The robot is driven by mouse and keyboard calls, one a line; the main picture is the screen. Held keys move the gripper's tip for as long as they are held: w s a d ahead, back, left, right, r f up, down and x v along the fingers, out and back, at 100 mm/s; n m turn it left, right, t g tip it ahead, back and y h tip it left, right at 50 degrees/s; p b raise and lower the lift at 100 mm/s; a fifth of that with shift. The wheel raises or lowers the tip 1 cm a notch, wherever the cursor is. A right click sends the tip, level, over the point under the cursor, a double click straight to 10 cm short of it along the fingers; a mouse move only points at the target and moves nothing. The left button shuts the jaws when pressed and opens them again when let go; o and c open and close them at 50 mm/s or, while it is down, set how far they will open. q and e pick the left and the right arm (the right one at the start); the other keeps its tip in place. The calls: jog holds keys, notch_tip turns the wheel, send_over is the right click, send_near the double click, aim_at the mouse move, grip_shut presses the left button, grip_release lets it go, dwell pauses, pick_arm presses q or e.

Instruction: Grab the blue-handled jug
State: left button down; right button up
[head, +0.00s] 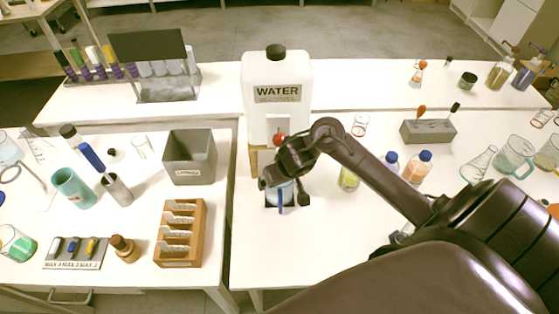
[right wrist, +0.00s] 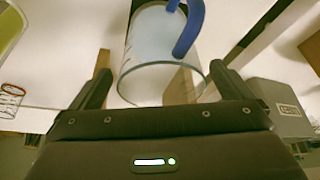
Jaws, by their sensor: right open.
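The blue-handled jug (head: 287,190) is a clear vessel standing on the white table in front of the water container, partly hidden by my right gripper in the head view. Its blue handle (head: 280,202) faces the table's front edge. In the right wrist view the jug (right wrist: 150,55) sits between the two fingers, and its blue handle (right wrist: 189,28) curves at upper right. My right gripper (head: 287,200) is open, with one finger on each side of the jug; I cannot tell whether they touch it. My left gripper is not in view.
The white water container (head: 277,92) with a red tap stands right behind the jug. A grey bin (head: 189,157) and wooden rack (head: 181,234) are left. The table front is clear.

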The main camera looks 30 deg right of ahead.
jog(key=c, duration=1.6)
jog(key=shift+o, duration=0.2)
jog(key=shift+r, duration=0.1)
